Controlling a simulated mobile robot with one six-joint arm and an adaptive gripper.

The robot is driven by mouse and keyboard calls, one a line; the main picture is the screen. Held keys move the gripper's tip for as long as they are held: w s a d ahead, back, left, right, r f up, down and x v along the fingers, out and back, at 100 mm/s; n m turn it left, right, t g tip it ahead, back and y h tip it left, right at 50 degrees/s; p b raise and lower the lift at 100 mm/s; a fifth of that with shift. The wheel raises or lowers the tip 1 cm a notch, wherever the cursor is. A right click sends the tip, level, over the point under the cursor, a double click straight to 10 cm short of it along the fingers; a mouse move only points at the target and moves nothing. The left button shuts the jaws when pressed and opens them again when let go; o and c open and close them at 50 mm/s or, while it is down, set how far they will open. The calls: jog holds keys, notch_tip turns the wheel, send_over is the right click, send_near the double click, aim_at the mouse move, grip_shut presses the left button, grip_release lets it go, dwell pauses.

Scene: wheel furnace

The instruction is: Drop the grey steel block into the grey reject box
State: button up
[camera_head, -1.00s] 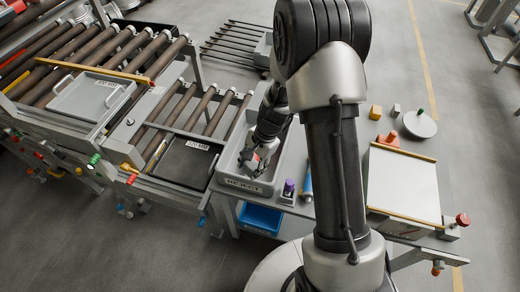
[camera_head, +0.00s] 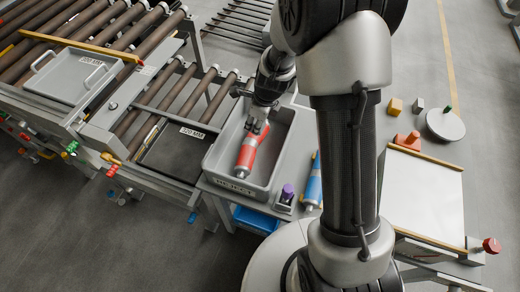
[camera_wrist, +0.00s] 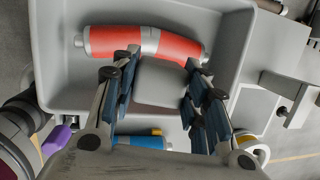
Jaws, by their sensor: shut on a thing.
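The grey reject box (camera_head: 213,158) stands left of my arm in the head view, its front labelled REJECT. Its wall also shows in the wrist view (camera_wrist: 236,45). My gripper (camera_head: 256,128) is over the box, pointing down. In the wrist view my gripper (camera_wrist: 160,88) is shut on a grey block (camera_wrist: 162,84), which sits between the two fingers. A red cylinder with a grey band (camera_head: 247,152) lies in the box, behind the block in the wrist view (camera_wrist: 115,40). I cannot make out the held block in the head view.

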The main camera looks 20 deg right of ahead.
jog(key=shift+w+d+f+b, duration=0.15)
jog(key=shift+w+f+b, duration=0.1)
jog(key=shift+f, duration=0.2)
jog(key=shift+w+d+f+b, duration=0.15)
jog(key=shift+w+f, duration=0.1)
jog(key=shift+f, duration=0.2)
jog(key=shift+s+a+f+b, duration=0.1)
jog(key=shift+s+f+b, duration=0.1)
jog(key=shift+f+b, duration=0.55)
jog(key=b+x, duration=0.2)
jog(key=s+b+x, duration=0.1)
jog(key=b+x, duration=0.1)
jog(key=b, duration=0.1)
jog(key=shift+w+d+f, duration=0.1)
jog(key=shift+d+f, duration=0.1)
jog(key=shift+r, duration=0.1)
jog(key=o, duration=1.3)
jog(key=v, duration=1.2)
